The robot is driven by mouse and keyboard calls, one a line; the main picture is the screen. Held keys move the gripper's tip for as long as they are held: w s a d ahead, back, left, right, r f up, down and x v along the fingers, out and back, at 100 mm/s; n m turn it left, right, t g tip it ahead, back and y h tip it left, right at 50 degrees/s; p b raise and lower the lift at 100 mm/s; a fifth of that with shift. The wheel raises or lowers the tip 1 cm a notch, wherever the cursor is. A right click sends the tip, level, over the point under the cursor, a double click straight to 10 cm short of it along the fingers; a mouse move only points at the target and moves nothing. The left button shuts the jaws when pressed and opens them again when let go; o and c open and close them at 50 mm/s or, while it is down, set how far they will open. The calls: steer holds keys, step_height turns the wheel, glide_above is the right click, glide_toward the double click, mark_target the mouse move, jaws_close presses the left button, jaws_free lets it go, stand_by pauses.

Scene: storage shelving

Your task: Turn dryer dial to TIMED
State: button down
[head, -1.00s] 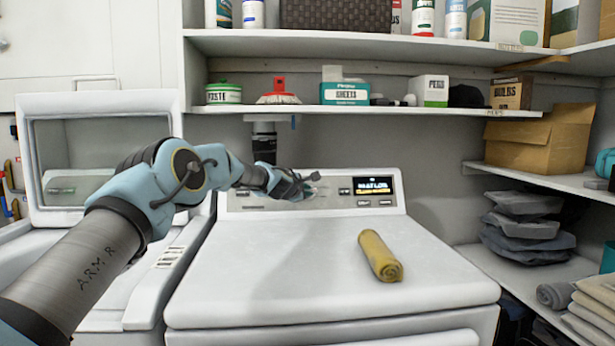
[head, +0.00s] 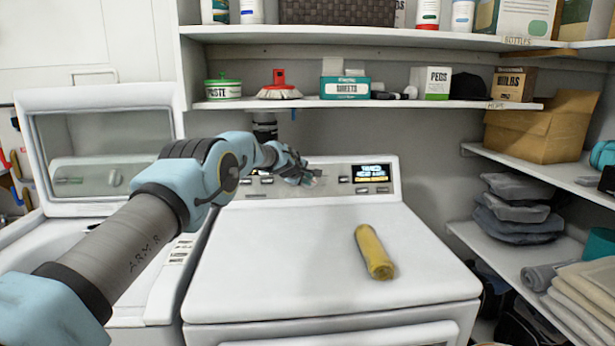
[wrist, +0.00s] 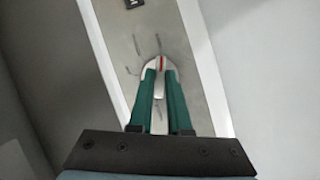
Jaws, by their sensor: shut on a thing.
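The dryer (head: 300,260) stands in the middle of the head view, with its control panel (head: 345,191) along the back. In the wrist view the dial (wrist: 160,64) is a pale round knob with a red mark, set on the grey panel. My gripper (wrist: 161,75) has its two green fingers closed on the dial, one on each side. In the head view my gripper (head: 305,176) is at the panel's left part and hides the dial. The labels around the dial are too blurred to read. A lit display (head: 371,172) is right of my gripper.
A rolled yellow cloth (head: 374,252) lies on the dryer top. An open-lidded washer (head: 100,150) stands at left. A shelf (head: 460,104) with boxes hangs above the panel. Side shelves at right hold folded cloths (head: 520,215) and a cardboard box (head: 540,128).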

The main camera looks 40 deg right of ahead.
stand_by(0.3)
steer(key=c, duration=0.9)
jaws_free()
steer(key=shift+o, duration=0.2)
steer(key=shift+a, duration=0.1)
steer(key=b+v, duration=0.5)
steer(key=v, duration=0.5)
steer(key=shift+a+r+b, duration=0.2)
steer(key=shift+b, duration=0.2)
steer(key=shift+s, duration=0.1)
